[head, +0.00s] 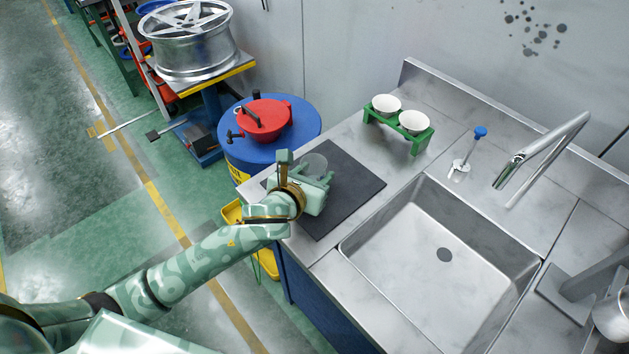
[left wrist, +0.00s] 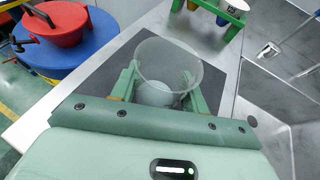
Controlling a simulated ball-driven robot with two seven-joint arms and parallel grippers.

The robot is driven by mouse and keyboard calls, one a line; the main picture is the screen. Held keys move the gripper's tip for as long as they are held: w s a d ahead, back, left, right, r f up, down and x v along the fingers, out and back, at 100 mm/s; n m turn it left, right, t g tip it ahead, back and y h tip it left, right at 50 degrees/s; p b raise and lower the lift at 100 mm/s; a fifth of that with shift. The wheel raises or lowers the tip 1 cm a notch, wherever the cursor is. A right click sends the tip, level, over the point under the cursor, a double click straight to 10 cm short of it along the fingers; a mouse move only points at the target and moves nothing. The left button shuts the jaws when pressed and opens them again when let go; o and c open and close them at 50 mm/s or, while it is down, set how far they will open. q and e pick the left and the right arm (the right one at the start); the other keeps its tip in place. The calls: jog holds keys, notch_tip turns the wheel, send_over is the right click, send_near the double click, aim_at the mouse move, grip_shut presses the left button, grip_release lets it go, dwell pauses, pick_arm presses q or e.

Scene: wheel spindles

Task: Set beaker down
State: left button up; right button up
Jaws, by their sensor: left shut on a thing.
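The beaker (head: 313,164) is clear and open-topped. It is over the dark mat (head: 347,187) on the steel counter, left of the sink. My left gripper (head: 325,180) is shut on the beaker, with one green finger on each side of it. In the left wrist view the beaker (left wrist: 168,68) looks upright between the fingers, its rim toward the camera. I cannot tell whether its base touches the mat (left wrist: 215,68). The gripper hides part of the beaker in the head view. My right gripper is not in view.
The steel sink (head: 440,262) lies right of the mat. A green rack (head: 418,143) with two white cups stands behind, near a blue-topped tool (head: 480,132) and a faucet (head: 540,155). A blue drum (head: 305,122) with a red pot (head: 265,117) stands left of the counter.

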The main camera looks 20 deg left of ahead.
pick_arm(q)
jog(key=shift+f, duration=0.95)
jog(key=shift+r, duration=0.2)
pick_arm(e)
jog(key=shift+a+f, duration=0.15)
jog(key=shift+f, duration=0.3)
pick_arm(q)
jog(key=shift+f, duration=0.1)
jog(key=o, duration=1.1)
